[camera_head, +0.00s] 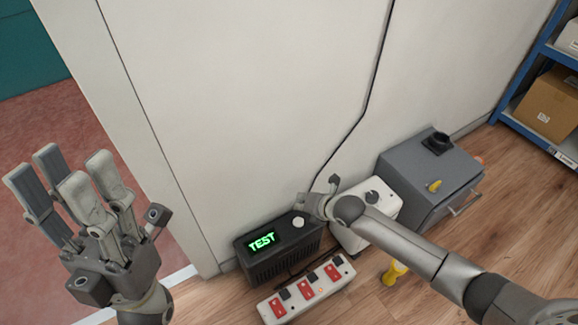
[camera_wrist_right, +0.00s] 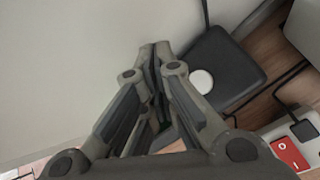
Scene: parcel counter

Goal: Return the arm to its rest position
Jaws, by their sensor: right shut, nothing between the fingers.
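My right arm comes in from the lower right in the head view. Its gripper (camera_head: 318,203) is over the right end of a black box (camera_head: 277,262) with a green TEST display, close to the box's white round button (camera_head: 298,222). In the right wrist view the fingers of the right gripper (camera_wrist_right: 155,52) come together with nothing between them, and the white button (camera_wrist_right: 202,81) shows just right of them. I cannot tell whether they touch the box. My left gripper (camera_head: 76,170) is raised at the left, its fingers spread apart and empty.
A white power strip (camera_head: 312,290) with red switches lies in front of the black box. A yellow-handled item (camera_head: 395,272) is on the floor. A blue shelf (camera_head: 530,85) stands far right.

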